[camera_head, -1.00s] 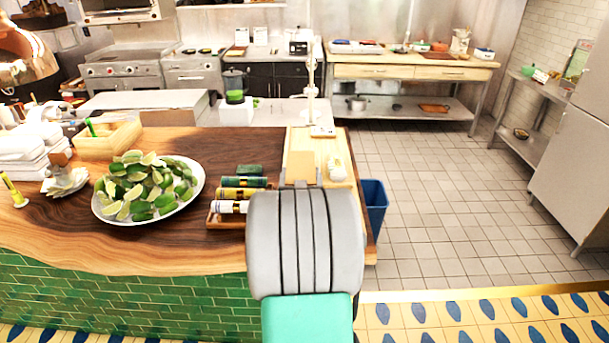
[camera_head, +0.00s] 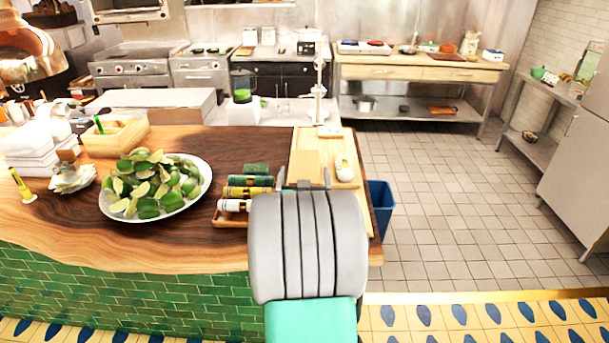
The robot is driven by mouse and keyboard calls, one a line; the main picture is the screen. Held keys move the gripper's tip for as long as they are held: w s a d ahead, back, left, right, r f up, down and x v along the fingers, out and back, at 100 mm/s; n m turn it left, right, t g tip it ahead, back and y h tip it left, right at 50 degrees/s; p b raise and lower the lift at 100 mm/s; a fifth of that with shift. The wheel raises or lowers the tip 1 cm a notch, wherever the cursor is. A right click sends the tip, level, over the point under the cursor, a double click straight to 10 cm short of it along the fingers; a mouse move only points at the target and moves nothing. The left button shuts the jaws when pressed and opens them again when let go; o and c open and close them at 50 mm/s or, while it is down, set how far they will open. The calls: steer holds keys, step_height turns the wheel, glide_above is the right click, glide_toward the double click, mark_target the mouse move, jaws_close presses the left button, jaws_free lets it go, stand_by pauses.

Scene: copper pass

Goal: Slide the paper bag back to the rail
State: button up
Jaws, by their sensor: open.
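A tan, flat-sided thing (camera_head: 305,162), which looks like the paper bag, is on the pale board strip (camera_head: 334,140) at the right end of the wooden counter. My gripper (camera_head: 304,181) is at its near side, with its jaws open. The grey wrist hides most of the gripper and the bag's lower near part. I cannot tell whether the fingers touch the bag. The rail cannot be clearly picked out.
A small pale item (camera_head: 343,168) lies right of the bag. Rolled bundles (camera_head: 247,193) on a small tray are to the left, with a platter of limes (camera_head: 205,193) beyond them. A slim stand (camera_head: 320,92) rises behind. A blue bin (camera_head: 381,205) is beside the counter.

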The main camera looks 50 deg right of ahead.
steer(key=b+v, duration=0.2)
steer(key=v, duration=0.5)
steer(key=shift+s+a, duration=0.25)
steer(key=shift+a, duration=0.1)
